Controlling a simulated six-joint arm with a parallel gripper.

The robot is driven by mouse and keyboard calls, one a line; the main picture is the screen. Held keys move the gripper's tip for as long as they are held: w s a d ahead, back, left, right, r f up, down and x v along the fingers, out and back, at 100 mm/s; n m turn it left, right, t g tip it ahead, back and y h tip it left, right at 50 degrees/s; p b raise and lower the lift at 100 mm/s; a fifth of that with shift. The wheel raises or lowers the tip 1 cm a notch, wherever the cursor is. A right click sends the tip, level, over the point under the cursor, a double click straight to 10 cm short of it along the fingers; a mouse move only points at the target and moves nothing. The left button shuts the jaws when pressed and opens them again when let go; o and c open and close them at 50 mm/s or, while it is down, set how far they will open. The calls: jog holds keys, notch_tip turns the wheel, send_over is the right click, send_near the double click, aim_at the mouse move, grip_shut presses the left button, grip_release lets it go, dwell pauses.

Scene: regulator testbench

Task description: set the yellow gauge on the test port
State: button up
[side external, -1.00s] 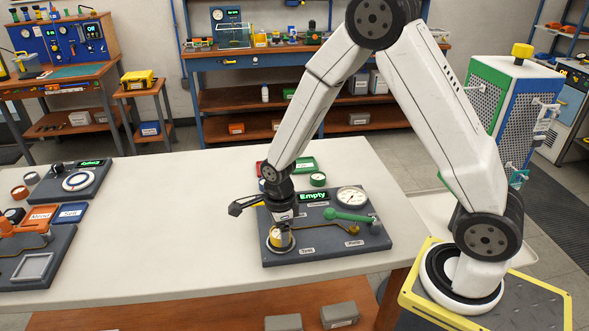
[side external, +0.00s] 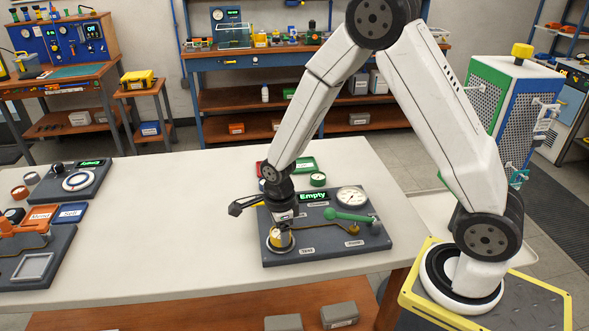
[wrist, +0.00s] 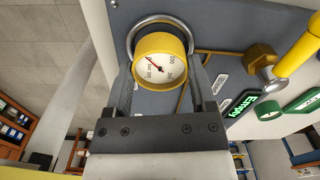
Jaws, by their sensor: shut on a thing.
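The yellow gauge (wrist: 160,62), a round yellow cup with a white dial and red needle, sits between the fingers of my gripper (wrist: 162,78) in the wrist view. My gripper is shut on it. In the side view the gauge (side external: 279,238) is at the front left of the grey bench plate (side external: 330,248), under my wrist. The test port's pale ring (side external: 282,249) shows around its base; in the wrist view a silver ring (wrist: 134,34) arcs behind the gauge. Whether the gauge is fully seated cannot be told.
The plate carries a green lever (side external: 348,215), a white dial gauge (side external: 352,198) and a display reading "Empty" (side external: 313,197). Other grey plates, including one with a ring (side external: 78,181), stand at the left. The white table between is clear.

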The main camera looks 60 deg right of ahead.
jog(key=shift+f, duration=0.5)
jog(key=o, duration=1.3)
jog(key=shift+c, duration=0.2)
jog(key=shift+r, duration=0.15)
jog(key=shift+r, duration=3.85)
jog(key=n, duration=0.2)
jog(key=s+n, duration=0.1)
jog(key=n, duration=0.1)
jog(key=s+r+n, duration=0.1)
jog(key=shift+d+r+n+t, duration=0.1)
jog(key=shift+d+n+t, duration=0.05)
jog(key=shift+n+t, duration=0.2)
jog(key=s+r+n+t, duration=0.2)
jog(key=s+n, duration=0.5)
jog(key=n, duration=1.2)
jog(key=shift+s+d, duration=0.15)
jog(key=shift+d, duration=0.2)
